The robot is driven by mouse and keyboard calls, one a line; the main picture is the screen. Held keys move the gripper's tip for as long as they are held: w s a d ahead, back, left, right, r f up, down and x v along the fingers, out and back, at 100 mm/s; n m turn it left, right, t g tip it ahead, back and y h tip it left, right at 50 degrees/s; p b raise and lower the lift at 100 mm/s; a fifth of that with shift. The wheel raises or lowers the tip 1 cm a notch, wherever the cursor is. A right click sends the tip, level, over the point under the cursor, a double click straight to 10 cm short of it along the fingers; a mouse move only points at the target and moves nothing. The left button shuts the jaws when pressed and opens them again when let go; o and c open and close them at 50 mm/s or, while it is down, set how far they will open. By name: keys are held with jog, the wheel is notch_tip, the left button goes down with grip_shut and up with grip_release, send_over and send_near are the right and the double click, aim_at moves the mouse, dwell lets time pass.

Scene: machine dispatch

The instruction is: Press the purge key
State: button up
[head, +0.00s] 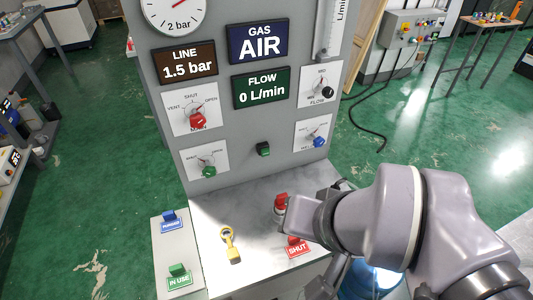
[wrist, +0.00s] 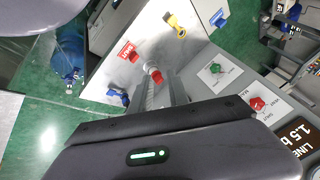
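The dark green key (head: 263,149) sits low in the middle of the panel. No label reading purge is legible in either view. My gripper (wrist: 162,85) points over the shelf, below and right of this key in the head view and apart from it. A small red-topped object (head: 281,203) with a pale lower part is at its fingertips; it also shows in the wrist view (wrist: 154,75). The two fingers look apart around it, but I cannot tell whether they touch it. My arm hides part of the shelf.
The panel carries a red knob (head: 198,121), green knob (head: 208,171), black flow knob (head: 327,93) and blue knob (head: 320,142). On the shelf are a yellow tag (head: 230,245) and red SHUT sign (head: 297,247). The IN USE sign (head: 179,277) stands left.

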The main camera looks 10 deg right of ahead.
grip_shut()
dwell(1.4)
